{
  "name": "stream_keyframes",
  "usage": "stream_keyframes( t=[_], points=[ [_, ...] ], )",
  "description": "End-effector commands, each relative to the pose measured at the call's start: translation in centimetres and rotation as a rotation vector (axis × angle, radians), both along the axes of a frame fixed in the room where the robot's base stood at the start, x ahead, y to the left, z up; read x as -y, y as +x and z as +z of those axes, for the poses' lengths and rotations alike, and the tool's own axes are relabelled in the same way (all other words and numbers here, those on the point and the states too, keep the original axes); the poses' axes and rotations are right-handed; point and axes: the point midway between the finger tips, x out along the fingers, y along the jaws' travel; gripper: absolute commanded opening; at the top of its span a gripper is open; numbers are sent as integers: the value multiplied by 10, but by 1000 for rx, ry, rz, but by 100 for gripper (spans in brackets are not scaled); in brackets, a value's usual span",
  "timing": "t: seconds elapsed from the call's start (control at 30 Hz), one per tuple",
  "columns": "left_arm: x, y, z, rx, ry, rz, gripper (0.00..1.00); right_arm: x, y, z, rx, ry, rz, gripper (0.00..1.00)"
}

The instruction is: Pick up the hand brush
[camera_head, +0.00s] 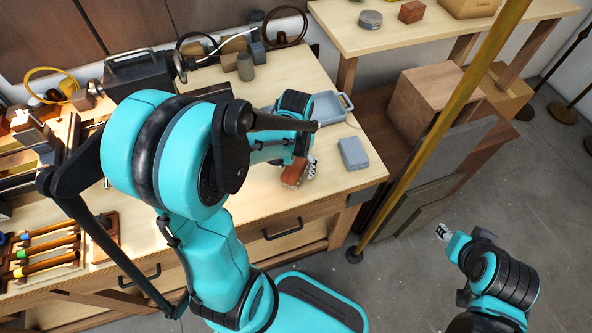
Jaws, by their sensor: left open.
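The hand brush (294,172), with a brown-orange body, lies near the front edge of the wooden workbench (345,183). My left arm reaches over the bench from the left and partly hides the area. My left gripper (311,168) is open at the right side of the brush, close to it or touching; I cannot tell which. My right gripper (442,231) is low at the right, over the floor and away from the bench. It is too small to tell whether it is open or shut.
A blue-grey box (353,153) lies right of the brush, with a blue-grey tray (328,108) behind it. A slanted yellow pole (440,130) stands right of the bench. Screwdrivers (45,250) and a dark vise-like machine (140,73) are at the left.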

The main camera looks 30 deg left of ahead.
Motion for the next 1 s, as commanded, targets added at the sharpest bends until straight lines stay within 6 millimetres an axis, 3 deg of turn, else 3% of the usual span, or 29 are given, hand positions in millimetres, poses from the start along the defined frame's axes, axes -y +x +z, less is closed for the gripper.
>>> stream_keyframes(
  t=[0.1,0.3,0.33,0.43,0.47,0.77,1.0],
  points=[
    [0,0,2,0,0,0,69,0,0,1,0,0,0,40],
    [0,0,2,0,0,0,16,0,0,1,0,0,0,40],
    [0,0,2,0,0,0,12,0,0,1,0,0,0,40],
    [0,0,2,0,0,0,12,0,0,1,0,0,0,40],
    [0,0,2,0,0,0,7,0,0,1,0,0,0,40],
    [0,0,6,0,0,1,6,0,0,4,0,0,0,40],
    [0,0,38,0,0,1,6,0,0,21,0,0,0,40]
  ],
)
